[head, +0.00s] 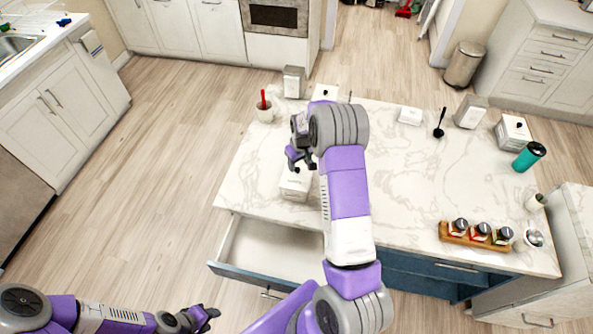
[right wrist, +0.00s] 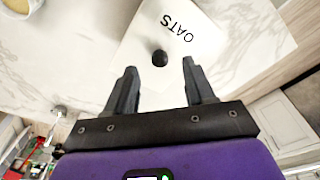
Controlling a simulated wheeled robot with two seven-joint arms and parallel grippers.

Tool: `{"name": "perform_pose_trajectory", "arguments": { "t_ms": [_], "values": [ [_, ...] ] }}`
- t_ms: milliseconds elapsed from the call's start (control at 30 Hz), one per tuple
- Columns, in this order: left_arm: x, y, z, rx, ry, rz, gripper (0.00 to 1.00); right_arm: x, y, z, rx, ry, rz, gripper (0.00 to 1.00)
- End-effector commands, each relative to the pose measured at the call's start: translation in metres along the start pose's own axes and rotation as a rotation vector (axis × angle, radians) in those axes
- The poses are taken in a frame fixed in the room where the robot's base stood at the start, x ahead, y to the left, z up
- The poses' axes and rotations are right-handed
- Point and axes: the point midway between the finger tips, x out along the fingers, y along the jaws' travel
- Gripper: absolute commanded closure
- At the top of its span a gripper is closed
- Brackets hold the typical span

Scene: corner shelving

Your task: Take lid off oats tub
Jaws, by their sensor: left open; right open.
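The oats tub is a white box (head: 294,187) near the left edge of the marble counter. In the right wrist view its white top (right wrist: 168,32) reads "OATS" and has a small dark round knob (right wrist: 160,58). My right gripper (head: 294,162) is over the tub, open and empty. In the right wrist view its two fingertips (right wrist: 159,64) lie on either side of the knob, apart from it. In the head view the arm and gripper partly hide the tub. My left gripper (head: 211,317) is open and empty, low at the bottom left, away from the counter.
A drawer (head: 268,248) stands open under the counter's left front. A pot with a red utensil (head: 264,113) and a white canister (head: 293,82) stand behind the tub. A wooden rack of jars (head: 474,236) and a teal tumbler (head: 528,157) are at right.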

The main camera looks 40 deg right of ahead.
Motion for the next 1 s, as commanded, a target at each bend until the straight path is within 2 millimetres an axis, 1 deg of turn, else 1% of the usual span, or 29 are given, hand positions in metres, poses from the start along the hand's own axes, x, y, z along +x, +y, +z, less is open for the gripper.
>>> {"name": "perform_pose_trajectory", "arguments": {
  "t_ms": [33, 200, 333, 533, 867, 900, 1000],
  "values": [
    [-0.002, 0.001, -0.001, 0.000, 0.001, 0.000, 0.57, 0.009, 0.000, 0.001, 0.000, -0.005, -0.002, 0.46],
    [-0.004, 0.002, -0.001, 0.000, 0.002, 0.000, 0.57, 0.033, 0.001, 0.000, -0.002, -0.004, -0.001, 0.46],
    [-0.004, 0.002, -0.001, 0.000, 0.002, 0.000, 0.57, 0.040, 0.002, -0.001, -0.001, 0.000, 0.000, 0.46],
    [-0.004, 0.002, -0.001, 0.000, 0.002, 0.000, 0.57, 0.040, 0.002, -0.001, -0.001, 0.000, -0.001, 0.46],
    [-0.004, 0.002, -0.001, 0.000, 0.002, 0.000, 0.57, 0.040, 0.001, 0.000, -0.001, -0.001, 0.000, 0.97],
    [-0.004, 0.002, -0.001, 0.000, 0.002, 0.000, 0.57, 0.040, 0.001, 0.000, -0.001, -0.001, 0.000, 1.00],
    [-0.004, 0.002, -0.001, 0.000, 0.002, 0.000, 0.57, 0.039, 0.001, 0.000, -0.001, 0.000, 0.000, 1.00]
  ]
}}
